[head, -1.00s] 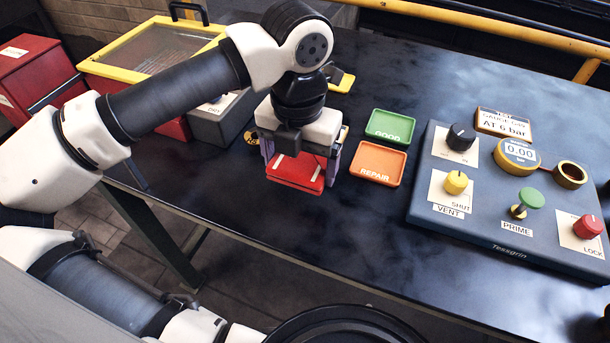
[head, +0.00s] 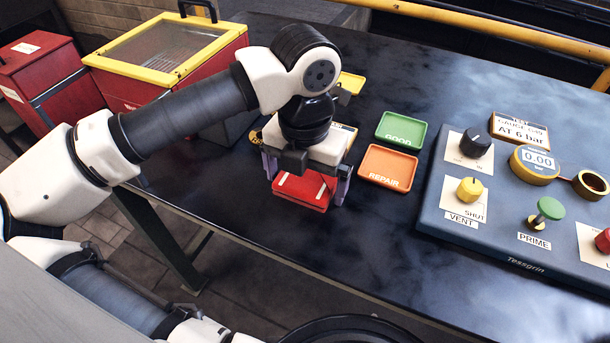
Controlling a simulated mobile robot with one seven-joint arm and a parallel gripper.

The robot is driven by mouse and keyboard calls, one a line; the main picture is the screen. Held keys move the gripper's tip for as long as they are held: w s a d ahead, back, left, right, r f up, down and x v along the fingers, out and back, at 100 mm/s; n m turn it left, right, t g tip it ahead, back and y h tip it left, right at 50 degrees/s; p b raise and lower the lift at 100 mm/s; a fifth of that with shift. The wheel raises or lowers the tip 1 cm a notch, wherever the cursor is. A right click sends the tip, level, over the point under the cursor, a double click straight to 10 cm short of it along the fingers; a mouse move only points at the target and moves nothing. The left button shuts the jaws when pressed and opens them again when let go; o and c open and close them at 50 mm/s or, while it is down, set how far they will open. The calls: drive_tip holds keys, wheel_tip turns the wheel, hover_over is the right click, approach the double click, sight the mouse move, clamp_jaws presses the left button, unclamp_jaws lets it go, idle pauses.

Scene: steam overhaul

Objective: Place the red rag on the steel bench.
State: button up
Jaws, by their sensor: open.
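The red rag (head: 300,194) is a flat, folded red cloth with pale strips on it. It lies at the near edge region of the dark steel bench (head: 300,240) and appears to rest on its top. My gripper (head: 306,180) is directly above and around it, pointing down. Its jaws are open, with one finger to the left of the rag and one to the right. The gripper body hides the rag's far part. I cannot tell whether a finger still touches it.
An orange REPAIR tray (head: 388,168) and a green GOOD tray (head: 401,130) sit just right of my gripper. A blue-grey control panel (head: 480,235) with knobs fills the right side. A yellow-rimmed red case (head: 150,85) stands behind my arm. The bench front is clear.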

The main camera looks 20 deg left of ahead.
sight(306, 180)
wheel_tip(306, 180, up, 12)
drive_tip(key=shift+r, duration=0.15)
idle(0.3)
